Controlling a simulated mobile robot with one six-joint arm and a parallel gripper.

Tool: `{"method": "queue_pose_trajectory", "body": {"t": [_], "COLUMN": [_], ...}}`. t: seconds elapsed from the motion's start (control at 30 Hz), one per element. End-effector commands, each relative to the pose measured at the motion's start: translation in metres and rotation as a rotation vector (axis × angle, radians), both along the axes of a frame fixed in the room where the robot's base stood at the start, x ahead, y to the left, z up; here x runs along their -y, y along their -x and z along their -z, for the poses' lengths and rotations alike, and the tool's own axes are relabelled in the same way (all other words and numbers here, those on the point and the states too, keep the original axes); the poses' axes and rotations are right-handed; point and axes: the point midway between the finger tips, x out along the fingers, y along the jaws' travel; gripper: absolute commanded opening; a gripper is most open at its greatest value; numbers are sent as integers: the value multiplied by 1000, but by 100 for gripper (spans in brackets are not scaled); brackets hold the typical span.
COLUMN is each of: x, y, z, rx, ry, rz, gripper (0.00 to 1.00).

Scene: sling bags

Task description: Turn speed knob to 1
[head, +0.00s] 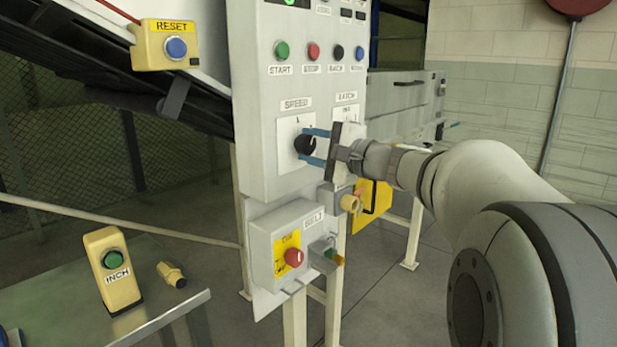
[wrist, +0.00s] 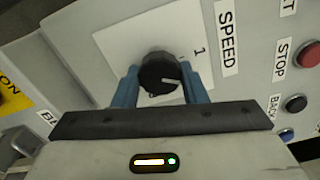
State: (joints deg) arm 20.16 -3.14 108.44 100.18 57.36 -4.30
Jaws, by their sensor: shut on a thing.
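The black speed knob (head: 304,146) sits on a white plate under the SPEED label on the grey control panel. My gripper (head: 306,147) reaches it from the right, with one blue finger above and one below in the head view. In the wrist view the knob (wrist: 159,70) is between the two blue fingers, which are shut on it. A white pointer line shows on the knob's face, toward its lower right. The "1" mark (wrist: 199,50) is on the plate to the upper right of the knob. Marking below the knob is partly hidden.
START (head: 282,50), STOP (head: 313,51) and other buttons line the panel above the knob. The BATCH control is partly hidden behind my gripper. A box with a red button (head: 293,257) is below. A RESET box (head: 165,46) is at upper left.

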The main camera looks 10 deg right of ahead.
Motion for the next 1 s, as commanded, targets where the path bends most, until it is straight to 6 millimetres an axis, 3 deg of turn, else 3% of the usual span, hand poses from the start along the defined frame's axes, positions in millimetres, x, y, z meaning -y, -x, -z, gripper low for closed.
{"method": "queue_pose_trajectory", "body": {"t": [0.03,0.5,1.0], "x": [-1,-1,-1], "y": [1,0,0], "z": [14,10,5], "rx": [23,230,299], "ry": [38,328,426], "rz": [-3,-7,-9], "gripper": [16,16,16]}}
